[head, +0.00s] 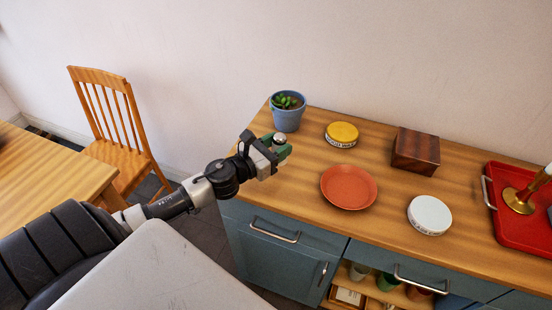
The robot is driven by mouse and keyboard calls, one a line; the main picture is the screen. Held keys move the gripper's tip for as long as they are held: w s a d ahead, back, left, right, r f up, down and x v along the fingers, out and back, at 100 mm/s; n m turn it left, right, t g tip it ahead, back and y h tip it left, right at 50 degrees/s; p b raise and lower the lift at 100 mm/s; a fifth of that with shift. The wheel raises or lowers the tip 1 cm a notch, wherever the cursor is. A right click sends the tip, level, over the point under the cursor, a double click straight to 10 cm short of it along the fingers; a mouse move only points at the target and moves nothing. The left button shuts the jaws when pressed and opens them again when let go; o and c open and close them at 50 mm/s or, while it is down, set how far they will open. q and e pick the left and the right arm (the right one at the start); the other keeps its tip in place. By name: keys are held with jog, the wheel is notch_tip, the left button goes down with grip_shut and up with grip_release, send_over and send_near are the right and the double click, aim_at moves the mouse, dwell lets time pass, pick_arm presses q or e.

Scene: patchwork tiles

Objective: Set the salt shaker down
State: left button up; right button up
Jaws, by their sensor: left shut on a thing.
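My left gripper (277,149) is over the left end of the wooden counter (303,203). It is shut on the salt shaker (280,138), whose rounded silver top shows between the green fingers. The fingers hide most of the shaker's body. I cannot tell whether its base touches the counter. My right gripper is not in view.
A potted plant (287,118) stands just behind the gripper. An orange plate (348,188), a yellow-lidded tin (342,134), a white-lidded tin (430,215) and a dark wooden box (415,151) stand to the right. A red tray (508,232) holds a brass candlestick (521,198).

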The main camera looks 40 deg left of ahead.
pick_arm(q)
jog(key=shift+w+a+f, duration=0.2)
jog(key=shift+a+f, duration=0.25)
jog(key=shift+a, duration=0.05)
notch_tip(320, 180, down, 3)
jog(key=shift+f+b, duration=0.15)
jog(key=shift+b, duration=0.25)
jog(key=shift+f, duration=0.25)
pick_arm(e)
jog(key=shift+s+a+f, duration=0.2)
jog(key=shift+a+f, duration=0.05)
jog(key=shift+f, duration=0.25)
pick_arm(q)
jog(key=shift+f, duration=0.15)
jog(key=o, duration=1)
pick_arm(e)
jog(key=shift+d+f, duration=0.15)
